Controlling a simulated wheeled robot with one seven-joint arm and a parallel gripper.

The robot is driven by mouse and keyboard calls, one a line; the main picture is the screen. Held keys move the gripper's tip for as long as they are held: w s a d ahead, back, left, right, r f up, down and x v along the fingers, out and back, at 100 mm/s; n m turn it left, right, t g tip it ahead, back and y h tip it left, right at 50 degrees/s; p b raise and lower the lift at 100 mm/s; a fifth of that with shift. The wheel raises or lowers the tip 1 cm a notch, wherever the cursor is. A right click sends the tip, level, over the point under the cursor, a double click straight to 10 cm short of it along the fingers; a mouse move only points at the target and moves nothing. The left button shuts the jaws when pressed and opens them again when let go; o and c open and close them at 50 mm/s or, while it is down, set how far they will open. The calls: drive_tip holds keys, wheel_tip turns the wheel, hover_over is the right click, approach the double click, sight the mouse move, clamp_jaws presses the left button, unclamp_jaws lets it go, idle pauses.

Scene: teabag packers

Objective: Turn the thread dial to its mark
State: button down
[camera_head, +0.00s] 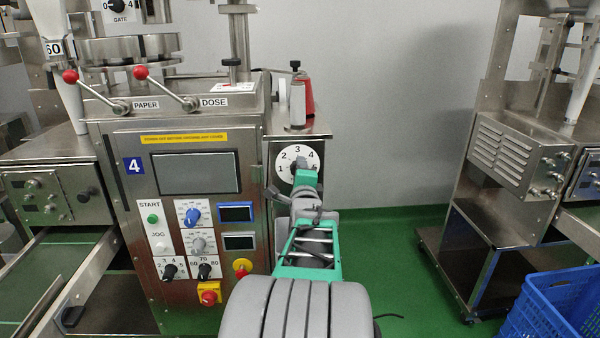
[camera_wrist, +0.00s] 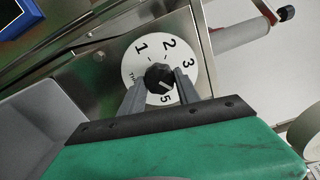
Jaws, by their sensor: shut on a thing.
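The thread dial is a white round plate (camera_head: 287,156) with black numbers on the right side of the packer marked 4. In the wrist view the dial plate (camera_wrist: 143,62) shows 1, 2, 3 and 5, and the 4 is hidden behind a finger. Its black knob (camera_wrist: 158,74) sits at the centre, with a short pale line on its lower right, toward the 4 to 5 side. My gripper (camera_wrist: 161,82) is shut on the knob, one grey finger on each side. In the head view my gripper (camera_head: 300,172) covers the knob and the lower right of the dial.
The packer's front panel (camera_head: 195,215) with a screen, knobs and buttons stands left of my arm. Two red-tipped levers (camera_head: 140,73) stick out above it. A red-and-metal part (camera_head: 303,98) stands above the dial. Green floor (camera_head: 400,250) lies clear to the right, before another machine.

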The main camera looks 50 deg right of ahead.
drive_tip(key=shift+w+m+p, duration=0.1)
drive_tip(key=shift+m+p, duration=0.4)
drive_tip(key=shift+m, duration=4)
drive_tip(key=c, duration=0.9)
unclamp_jaws()
drive_tip(key=shift+f, duration=0.1)
drive_tip(key=p+v, duration=0.1)
drive_tip(key=v, duration=0.6)
drive_tip(key=shift+s+a, duration=0.25)
drive_tip(key=shift+a, duration=0.05)
